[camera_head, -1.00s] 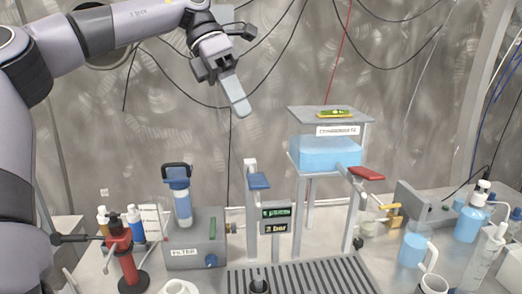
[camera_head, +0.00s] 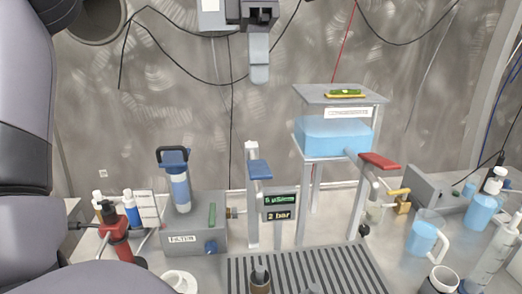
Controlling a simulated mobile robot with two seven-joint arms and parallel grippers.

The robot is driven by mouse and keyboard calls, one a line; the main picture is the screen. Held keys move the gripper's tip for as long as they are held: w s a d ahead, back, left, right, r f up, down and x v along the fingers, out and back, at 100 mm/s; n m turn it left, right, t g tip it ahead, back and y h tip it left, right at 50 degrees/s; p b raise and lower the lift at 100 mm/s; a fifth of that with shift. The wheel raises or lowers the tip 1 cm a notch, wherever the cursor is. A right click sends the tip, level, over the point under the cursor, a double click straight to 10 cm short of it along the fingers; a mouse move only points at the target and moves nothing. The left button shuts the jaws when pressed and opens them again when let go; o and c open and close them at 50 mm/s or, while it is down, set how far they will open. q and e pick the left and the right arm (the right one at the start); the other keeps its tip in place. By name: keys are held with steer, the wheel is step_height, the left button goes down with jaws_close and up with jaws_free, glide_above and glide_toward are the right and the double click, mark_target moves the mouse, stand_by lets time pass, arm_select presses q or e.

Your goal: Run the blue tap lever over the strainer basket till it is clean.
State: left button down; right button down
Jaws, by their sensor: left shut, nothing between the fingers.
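The blue tap lever (camera_head: 260,169) sits on an upright metal post left of the small display. Under it, at the bottom edge, a small dark brown cup-like piece (camera_head: 260,284) stands on the slatted drain grate (camera_head: 315,276); it is partly cut off, and I cannot tell whether it is the strainer basket. No water is visible falling from the tap. My left gripper (camera_head: 259,76) points down at the top of the picture, shut and empty, well above the lever and touching nothing. My right gripper is not in view.
A raised blue water tank (camera_head: 331,137) and red lever (camera_head: 380,161) stand right of the display (camera_head: 280,207). Jugs and bottles fill the right side. A red clamp stand (camera_head: 113,222) stands far left.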

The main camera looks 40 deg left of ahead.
mark_target(261, 170)
arm_select(q)
steer(key=x, duration=1.3)
steer(key=shift+f, duration=0.15)
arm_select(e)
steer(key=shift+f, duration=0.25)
